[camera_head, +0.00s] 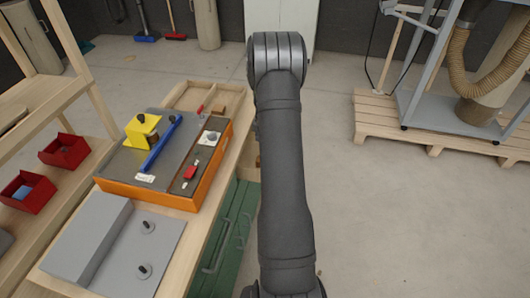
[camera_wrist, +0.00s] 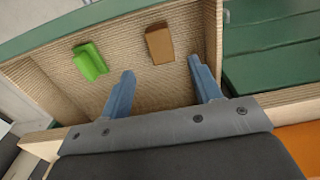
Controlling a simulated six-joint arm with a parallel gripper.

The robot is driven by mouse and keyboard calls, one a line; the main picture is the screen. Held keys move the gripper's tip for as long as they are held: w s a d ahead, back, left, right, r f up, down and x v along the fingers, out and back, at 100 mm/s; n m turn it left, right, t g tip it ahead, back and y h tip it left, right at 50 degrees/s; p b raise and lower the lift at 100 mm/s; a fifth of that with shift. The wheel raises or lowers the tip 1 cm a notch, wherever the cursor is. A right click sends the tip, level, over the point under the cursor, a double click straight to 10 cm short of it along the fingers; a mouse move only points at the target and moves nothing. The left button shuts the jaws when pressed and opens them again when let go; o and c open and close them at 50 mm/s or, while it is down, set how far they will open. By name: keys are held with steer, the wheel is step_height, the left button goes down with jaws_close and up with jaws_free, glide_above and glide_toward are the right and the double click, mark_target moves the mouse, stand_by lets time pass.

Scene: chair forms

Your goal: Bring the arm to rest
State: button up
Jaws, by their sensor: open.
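My arm (camera_head: 285,170) stretches forward across the middle of the head view, to the right of the bench; my gripper is hidden there. In the wrist view my gripper (camera_wrist: 160,69) shows two blue-grey fingers spread apart with nothing between them. The fingers reach over a wooden tray (camera_wrist: 75,108). A green piece (camera_wrist: 90,61) lies in the tray ahead of the left finger. A brown block (camera_wrist: 160,43) lies ahead of the gap between the fingertips. Both pieces are apart from the fingers.
On the bench are an orange box (camera_head: 148,195) with a yellow form (camera_head: 142,131) and blue bar (camera_head: 160,145), and a grey fixture (camera_head: 165,240) with pegs. A shelf with red bins (camera_head: 64,150) stands left. A pallet (camera_head: 376,121) stands right; floor between is clear.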

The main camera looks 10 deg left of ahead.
step_height(320, 180, up, 2)
stand_by(0.5)
steer(key=shift+f, duration=4.55)
steer(key=shift+f, duration=0.1)
